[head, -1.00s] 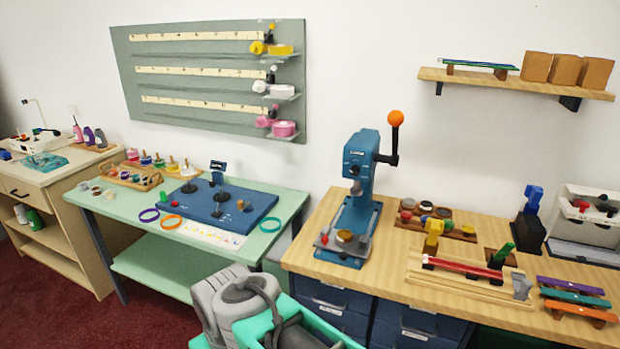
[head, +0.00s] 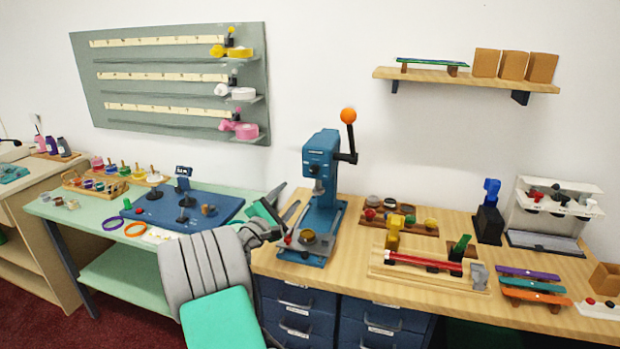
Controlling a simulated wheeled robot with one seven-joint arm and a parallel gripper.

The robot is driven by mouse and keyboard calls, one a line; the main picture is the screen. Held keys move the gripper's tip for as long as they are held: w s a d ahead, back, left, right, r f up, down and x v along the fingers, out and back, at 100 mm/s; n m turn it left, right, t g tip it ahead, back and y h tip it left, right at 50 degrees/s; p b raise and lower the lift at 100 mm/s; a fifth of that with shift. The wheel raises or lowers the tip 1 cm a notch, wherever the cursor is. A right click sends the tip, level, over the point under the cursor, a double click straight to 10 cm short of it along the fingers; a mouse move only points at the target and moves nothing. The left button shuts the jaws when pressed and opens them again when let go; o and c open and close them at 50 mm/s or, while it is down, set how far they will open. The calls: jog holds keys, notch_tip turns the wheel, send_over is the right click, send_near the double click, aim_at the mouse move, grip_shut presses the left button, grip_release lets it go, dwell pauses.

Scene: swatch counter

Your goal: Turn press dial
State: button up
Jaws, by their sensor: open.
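The blue press (head: 322,170) stands upright on the wooden counter, with a black side lever ending in an orange ball (head: 348,115). On its base are a brass-coloured round part (head: 308,237) and a small red knob (head: 288,239) at the left edge. I cannot tell which part is the dial. My gripper (head: 290,212) is open and empty, just left of the press column. Its fingers point up and right toward the press. In this view they look close to it, but I cannot tell whether they touch.
A rack of small round pieces (head: 405,222) sits right of the press. Further right are a wooden jig with a red bar (head: 424,262) and a dark blue-topped stand (head: 489,222). The green table (head: 120,262) with a blue board (head: 165,214) lies left.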

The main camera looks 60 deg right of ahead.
aim_at(313, 172)
jog(key=s+d+r+n, duration=0.1)
jog(key=d, duration=0.2)
jog(key=s+d+r+n+h+p, duration=0.1)
jog(key=d, duration=0.2)
jog(key=s+d+r+n+h+p, duration=0.1)
jog(key=d, duration=0.2)
jog(key=shift+d+r+n+g, duration=0.25)
jog(key=shift+r+n+g, duration=0.05)
jog(key=shift+n, duration=0.1)
grip_shut()
